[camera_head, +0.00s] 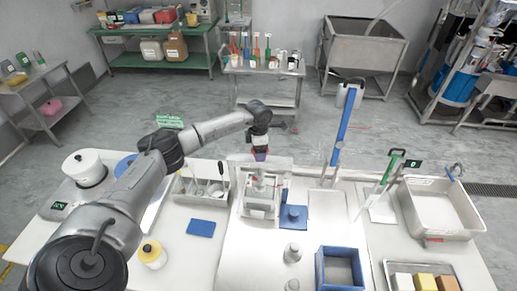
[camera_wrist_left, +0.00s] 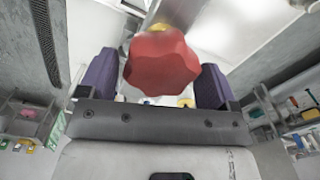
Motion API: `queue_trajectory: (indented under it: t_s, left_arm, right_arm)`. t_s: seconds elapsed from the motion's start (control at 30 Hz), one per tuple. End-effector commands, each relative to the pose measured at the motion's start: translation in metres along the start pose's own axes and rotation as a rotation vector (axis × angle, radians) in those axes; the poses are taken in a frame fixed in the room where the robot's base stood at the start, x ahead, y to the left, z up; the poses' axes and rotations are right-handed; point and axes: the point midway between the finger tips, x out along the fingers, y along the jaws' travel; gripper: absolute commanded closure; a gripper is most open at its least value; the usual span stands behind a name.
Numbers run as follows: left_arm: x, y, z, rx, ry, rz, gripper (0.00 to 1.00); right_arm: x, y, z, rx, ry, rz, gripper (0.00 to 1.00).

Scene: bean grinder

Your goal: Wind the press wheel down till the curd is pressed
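The press (camera_head: 262,190) is a clear-sided frame standing on the middle of the white table. My left gripper (camera_head: 261,152) is over its top, at the end of the arm coming in from the left. In the left wrist view the red lobed press wheel (camera_wrist_left: 161,68) sits between the two purple fingers of my left gripper (camera_wrist_left: 158,78). The wheel nearly fills the gap; whether both fingers press on it I cannot tell. The curd is not clearly visible inside the press. My right gripper is not in view.
A blue open box (camera_head: 338,268), a metal basin (camera_head: 440,207) and a tool caddy (camera_head: 201,189) are also on the table. A blue pad (camera_head: 201,228) lies flat in front of the caddy.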

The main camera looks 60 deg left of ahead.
Motion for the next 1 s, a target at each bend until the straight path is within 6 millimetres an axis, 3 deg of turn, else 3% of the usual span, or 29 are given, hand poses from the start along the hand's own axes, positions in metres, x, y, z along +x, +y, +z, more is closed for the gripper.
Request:
queue_trajectory:
  t_s: [0.4,1.0]
  left_arm:
    - [-0.0005,0.0,0.0001,0.0,0.0,0.0,0.55]
    - [-0.0005,0.0001,0.0002,0.031,-0.001,0.0,0.55]
  right_arm:
    - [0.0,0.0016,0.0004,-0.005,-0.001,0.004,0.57]
    - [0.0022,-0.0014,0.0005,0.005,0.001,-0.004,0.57]
